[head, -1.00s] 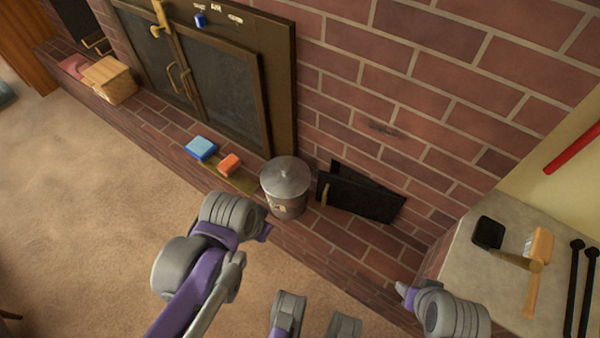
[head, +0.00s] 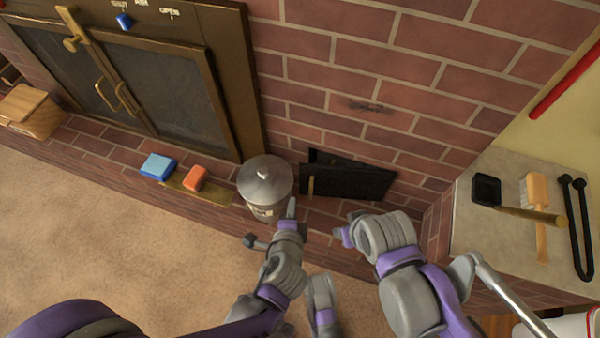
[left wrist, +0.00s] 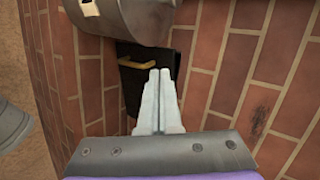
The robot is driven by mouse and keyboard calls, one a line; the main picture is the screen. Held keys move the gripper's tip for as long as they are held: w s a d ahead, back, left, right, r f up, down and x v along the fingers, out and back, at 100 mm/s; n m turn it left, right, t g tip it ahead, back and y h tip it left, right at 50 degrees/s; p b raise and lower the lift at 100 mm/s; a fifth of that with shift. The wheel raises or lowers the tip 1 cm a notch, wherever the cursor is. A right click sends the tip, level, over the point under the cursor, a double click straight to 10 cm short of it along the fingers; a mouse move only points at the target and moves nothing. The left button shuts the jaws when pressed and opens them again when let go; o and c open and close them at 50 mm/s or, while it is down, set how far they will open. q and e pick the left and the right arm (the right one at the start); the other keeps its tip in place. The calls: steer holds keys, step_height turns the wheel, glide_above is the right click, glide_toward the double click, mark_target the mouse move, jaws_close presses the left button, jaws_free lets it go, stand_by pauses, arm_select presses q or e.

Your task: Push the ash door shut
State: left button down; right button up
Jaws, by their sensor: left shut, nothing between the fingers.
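The ash door (head: 350,182) is a small black door low in the brick wall, standing ajar with a gap behind its top edge. Its brass handle (head: 311,187) is at its left end. In the left wrist view the dark door (left wrist: 133,92) and its brass handle (left wrist: 142,62) show beyond my fingers. My left gripper (head: 291,208) is shut and empty, in front of and below the handle end, beside the metal ash bucket. I cannot tell whether it touches the door. My right gripper (head: 345,237) is below the door; its fingers do not show clearly.
The lidded metal bucket (head: 265,182) stands on the brick ledge just left of the door. A blue sponge (head: 158,166) and an orange block (head: 195,177) lie farther left. A stone counter (head: 480,245) with a brush (head: 537,190) is at the right.

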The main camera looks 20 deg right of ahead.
arm_select(q)
steer(key=d+m, duration=0.1)
steer(key=d, duration=0.1)
steer(key=b, duration=0.3)
glide_toward(306, 167)
step_height(306, 167, down, 4)
steer(key=shift+h, duration=0.3)
steer(key=w, duration=0.2)
steer(key=w+d, duration=0.1)
steer(key=w, duration=0.1)
steer(key=shift+w, duration=0.1)
steer(key=shift+w+d+r, duration=0.1)
steer(key=shift+w+d, duration=0.15)
steer(key=shift+w, duration=0.15)
steer(key=shift+w, duration=0.1)
